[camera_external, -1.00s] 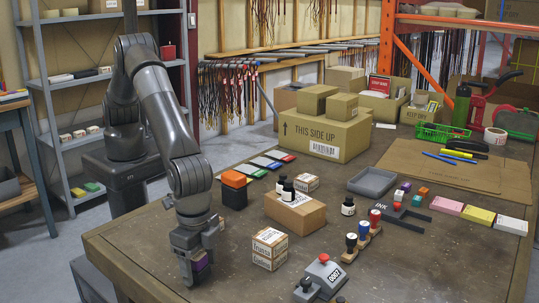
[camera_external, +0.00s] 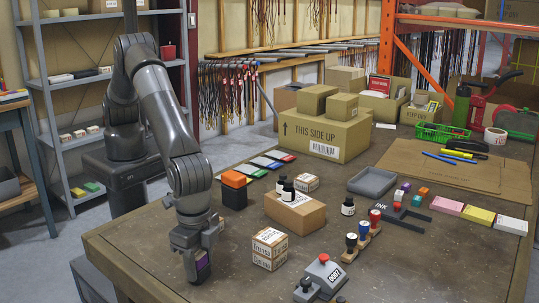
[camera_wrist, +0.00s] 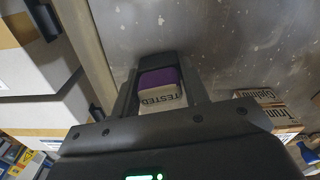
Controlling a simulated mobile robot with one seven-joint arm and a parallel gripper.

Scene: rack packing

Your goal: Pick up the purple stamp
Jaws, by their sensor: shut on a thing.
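The purple stamp (camera_wrist: 160,78) sits between my gripper's two fingers in the wrist view, with a pale side marked TESTED towards the camera. My gripper (camera_external: 197,265) is shut on it, pointing down over the near left part of the workbench. In the external view a small purple patch of the stamp (camera_external: 203,261) shows, and the fingers hide the rest. I cannot tell whether the stamp touches the bench or is just above it.
A small printed cardboard box (camera_external: 269,250) stands right of my gripper on the workbench (camera_external: 135,240). A black box with an orange top (camera_external: 234,189) stands behind. A grey numbered stamper (camera_external: 325,272) lies farther right. Bare bench lies left of the gripper.

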